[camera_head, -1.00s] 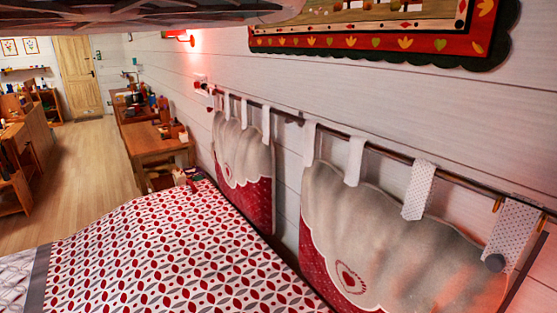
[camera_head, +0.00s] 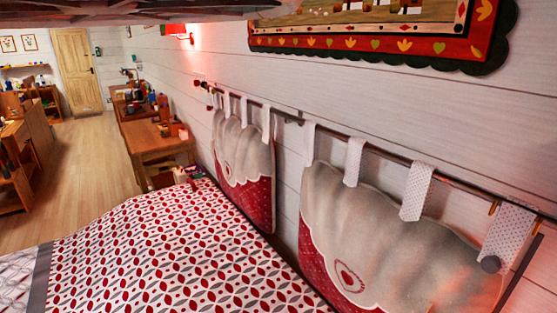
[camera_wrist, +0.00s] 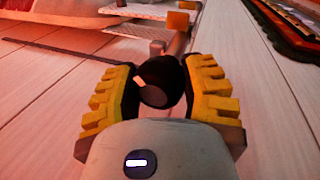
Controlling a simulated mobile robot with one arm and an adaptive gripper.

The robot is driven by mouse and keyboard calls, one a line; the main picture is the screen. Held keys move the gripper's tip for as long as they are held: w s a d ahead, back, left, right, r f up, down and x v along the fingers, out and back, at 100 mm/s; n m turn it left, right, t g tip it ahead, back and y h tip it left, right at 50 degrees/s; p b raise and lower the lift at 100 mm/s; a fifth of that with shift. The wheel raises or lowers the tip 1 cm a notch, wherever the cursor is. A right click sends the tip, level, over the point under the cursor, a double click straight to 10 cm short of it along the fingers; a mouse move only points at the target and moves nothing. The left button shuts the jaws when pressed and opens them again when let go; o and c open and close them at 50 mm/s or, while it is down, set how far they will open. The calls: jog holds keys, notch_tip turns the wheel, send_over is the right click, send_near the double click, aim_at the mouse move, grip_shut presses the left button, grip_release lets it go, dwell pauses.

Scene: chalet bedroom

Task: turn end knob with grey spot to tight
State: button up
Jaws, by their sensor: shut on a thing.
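In the wrist view, a dark round knob (camera_wrist: 160,84) sits at the near end of a rod on the white board wall. A short pale mark shows on its upper left side; its colour is hard to judge in the red light. My gripper (camera_wrist: 162,92) is shut on this knob, with a yellow ribbed finger on each side of it. The head view does not show my gripper or this knob. It shows the rod (camera_head: 385,154) running along the wall and out at the right edge. The rod's far end (camera_head: 203,85) is small and dark.
Fabric panels (camera_head: 385,235) hang from the rod by tabs, with a grey disc (camera_head: 490,264) near the right. A framed picture (camera_head: 375,45) hangs above. A bed with a red-and-white cover (camera_head: 180,255) stands below. Bare wall lies between rod and picture.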

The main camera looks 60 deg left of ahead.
jog(key=shift+a, duration=0.1)
dwell(0.5)
jog(key=o, duration=1)
jog(key=shift+c, duration=0.2)
notch_tip(320, 180, up, 10)
jog(key=shift+r, duration=0.1)
